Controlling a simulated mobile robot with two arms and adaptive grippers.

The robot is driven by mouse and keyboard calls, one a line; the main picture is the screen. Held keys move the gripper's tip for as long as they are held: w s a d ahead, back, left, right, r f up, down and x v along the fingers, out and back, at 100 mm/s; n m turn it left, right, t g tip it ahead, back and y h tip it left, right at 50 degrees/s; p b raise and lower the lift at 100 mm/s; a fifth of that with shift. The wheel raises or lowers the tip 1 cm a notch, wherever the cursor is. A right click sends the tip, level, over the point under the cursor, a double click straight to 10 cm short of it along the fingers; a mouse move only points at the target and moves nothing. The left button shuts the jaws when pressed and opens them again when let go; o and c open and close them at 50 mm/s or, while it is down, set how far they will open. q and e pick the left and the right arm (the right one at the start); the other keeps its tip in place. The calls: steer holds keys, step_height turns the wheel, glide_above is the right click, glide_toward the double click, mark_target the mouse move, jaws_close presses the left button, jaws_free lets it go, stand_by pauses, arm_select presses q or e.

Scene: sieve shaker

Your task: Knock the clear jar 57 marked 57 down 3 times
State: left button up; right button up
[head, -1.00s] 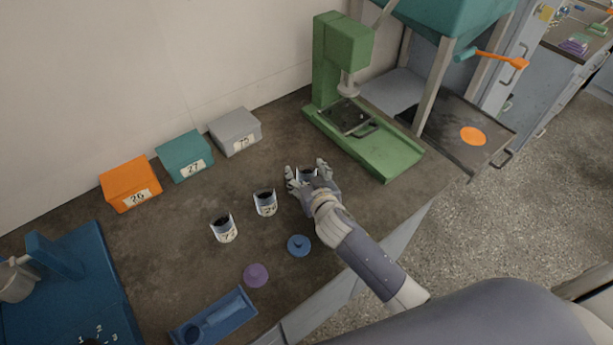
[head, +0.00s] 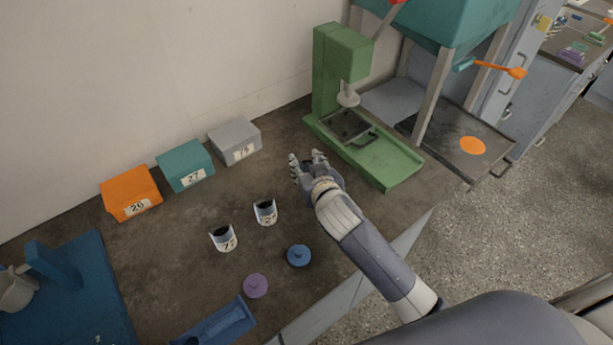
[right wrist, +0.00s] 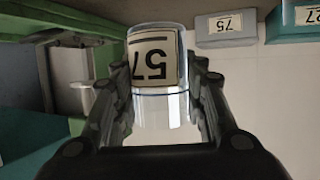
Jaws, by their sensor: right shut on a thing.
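The clear jar 57 (right wrist: 158,60) is in the right wrist view, its "57" label upside down in that picture. My right gripper (right wrist: 158,85) has its fingers on both sides of the jar and is shut on it. In the head view the right gripper (head: 308,158) is over the bench, just left of the green press-like stand (head: 340,75); the jar is largely hidden there by the hand. Whether its base touches the bench is not clear. My left gripper is not in view.
Two other labelled jars (head: 224,239) (head: 265,212) stand nearby. A blue lid (head: 299,256) and purple lid (head: 256,286) lie in front. Orange (head: 131,193), teal (head: 185,166) and grey (head: 235,141) boxes line the wall. A blue tray (head: 222,325) is at the front.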

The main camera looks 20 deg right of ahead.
steer(key=shift+r, duration=0.95)
steer(key=shift+f+b, duration=2.2)
steer(key=shift+f, duration=1.05)
steer(key=shift+f, duration=0.1)
step_height(320, 180, down, 4)
steer(key=b, duration=0.2)
steer(key=shift+b, duration=0.35)
steer(key=shift+f, duration=0.1)
steer(key=shift+c, duration=0.4)
steer(key=shift+s+f, duration=0.1)
steer(key=shift+s, duration=0.1)
steer(key=shift+r+p, duration=0.35)
steer(key=shift+p, duration=0.2)
step_height(320, 180, up, 4)
steer(key=p, duration=0.3)
steer(key=shift+w+f+p, duration=0.15)
steer(key=shift+p, duration=0.2)
